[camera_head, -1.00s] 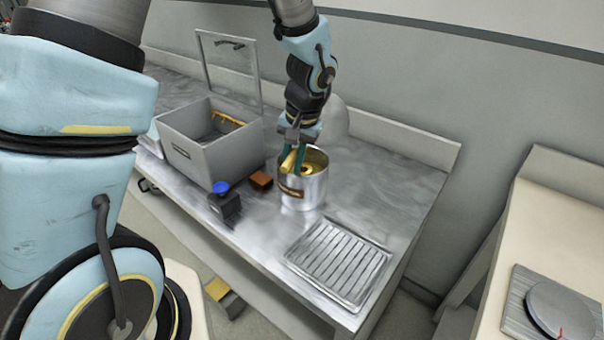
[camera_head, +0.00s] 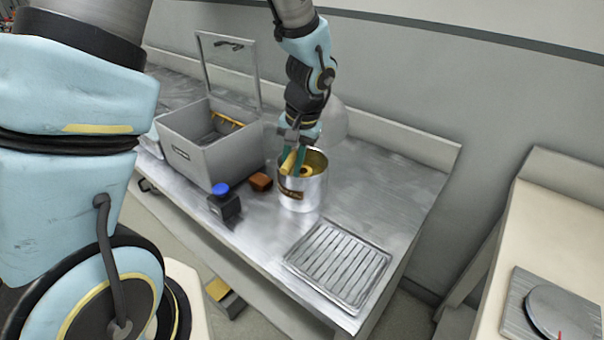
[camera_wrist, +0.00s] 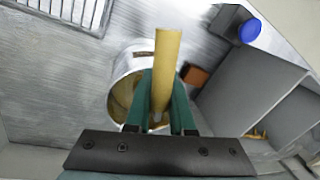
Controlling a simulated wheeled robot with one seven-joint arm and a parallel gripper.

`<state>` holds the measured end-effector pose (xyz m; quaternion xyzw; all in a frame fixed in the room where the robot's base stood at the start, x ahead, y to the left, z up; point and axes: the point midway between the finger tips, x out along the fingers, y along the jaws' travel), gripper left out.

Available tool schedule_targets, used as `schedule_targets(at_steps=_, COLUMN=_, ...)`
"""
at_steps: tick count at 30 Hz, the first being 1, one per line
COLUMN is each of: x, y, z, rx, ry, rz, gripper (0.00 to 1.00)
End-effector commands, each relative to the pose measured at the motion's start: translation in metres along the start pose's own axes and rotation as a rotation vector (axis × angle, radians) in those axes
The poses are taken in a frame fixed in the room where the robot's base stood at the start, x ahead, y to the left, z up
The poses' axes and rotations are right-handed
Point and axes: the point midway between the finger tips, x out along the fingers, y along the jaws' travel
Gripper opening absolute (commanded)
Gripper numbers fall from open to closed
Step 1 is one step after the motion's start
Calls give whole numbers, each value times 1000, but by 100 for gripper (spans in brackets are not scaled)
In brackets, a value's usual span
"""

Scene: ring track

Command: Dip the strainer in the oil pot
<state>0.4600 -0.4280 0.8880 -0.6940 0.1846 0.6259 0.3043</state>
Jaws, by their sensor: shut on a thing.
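The oil pot (camera_head: 302,194) is a shiny metal pot with a brown label, standing upright on the steel counter. Its rim and wall also show in the wrist view (camera_wrist: 127,62). My gripper (camera_head: 296,158) is at the pot's mouth, pointing down, with green fingers. It is shut on a pale yellow handle (camera_wrist: 166,62), which I take to be the strainer's. The strainer's lower end is hidden by the pot and my fingers. A yellowish ring-like shape (camera_head: 308,170) shows inside the pot; I cannot tell whether it is part of the strainer.
A grey open box (camera_head: 205,160) with a raised clear lid stands left of the pot. A small brown block (camera_head: 261,182) and a black item with a blue knob (camera_head: 224,203) sit between. A slatted metal tray (camera_head: 338,266) lies front right. Counter right of the pot is clear.

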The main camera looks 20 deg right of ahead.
Motion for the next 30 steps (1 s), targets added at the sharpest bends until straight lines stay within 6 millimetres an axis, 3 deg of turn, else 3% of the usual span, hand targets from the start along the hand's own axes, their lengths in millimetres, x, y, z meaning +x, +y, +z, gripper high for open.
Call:
schedule_targets(at_steps=1, x=14, y=1, z=10, rx=4, ry=-28, rz=-1, gripper=0)
schedule_targets(at_steps=2, x=12, y=1, z=10, rx=4, ry=-28, rz=-1, gripper=0)
schedule_targets(at_steps=30, x=-55, y=-11, z=5, rx=6, ry=-22, rz=-2, gripper=0)
